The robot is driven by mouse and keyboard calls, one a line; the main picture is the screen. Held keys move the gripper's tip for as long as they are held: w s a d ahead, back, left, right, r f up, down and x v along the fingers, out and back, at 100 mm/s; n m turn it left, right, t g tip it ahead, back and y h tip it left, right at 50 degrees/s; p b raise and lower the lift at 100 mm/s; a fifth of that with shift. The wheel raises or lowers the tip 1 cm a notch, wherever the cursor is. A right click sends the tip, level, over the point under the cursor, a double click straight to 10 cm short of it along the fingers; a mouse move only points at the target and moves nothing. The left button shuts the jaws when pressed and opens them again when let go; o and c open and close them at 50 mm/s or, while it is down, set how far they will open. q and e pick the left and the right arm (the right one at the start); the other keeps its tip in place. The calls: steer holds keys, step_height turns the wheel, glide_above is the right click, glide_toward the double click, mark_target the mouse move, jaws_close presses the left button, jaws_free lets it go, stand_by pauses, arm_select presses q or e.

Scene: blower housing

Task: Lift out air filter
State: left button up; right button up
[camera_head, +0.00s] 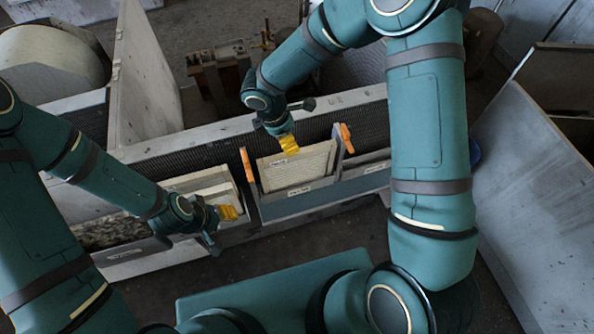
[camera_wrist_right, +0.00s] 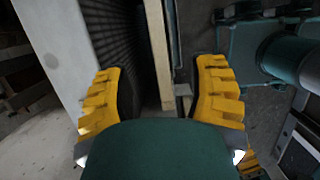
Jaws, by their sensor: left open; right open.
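A cream, pleated air filter (camera_head: 305,165) with a pale frame stands upright in the middle bay of the blower housing (camera_head: 330,190), between two orange latches (camera_head: 248,165) (camera_head: 347,138). My right gripper (camera_head: 288,144) is at the filter's top edge in the head view. In the right wrist view, its yellow fingers (camera_wrist_right: 160,88) are open, with a thin upright panel edge (camera_wrist_right: 158,45) between them; I cannot tell whether they touch it. My left gripper (camera_head: 228,212) is open in front of the left bay, near a second cream panel (camera_head: 198,182).
A dark grille (camera_head: 350,118) runs behind the bays. A tall grey panel (camera_head: 145,80) stands at the back left, and a large grey sheet (camera_head: 535,170) leans at the right. Rusty machinery (camera_head: 220,75) sits behind. Dark floor lies in front of the housing.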

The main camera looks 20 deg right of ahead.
mark_target(299, 157)
steer(key=x, duration=1.1)
steer(key=shift+d+f+b, duration=0.1)
steer(key=shift+f+b, duration=0.1)
steer(key=shift+b, duration=0.2)
steer(key=shift+o, duration=0.2)
jaws_close()
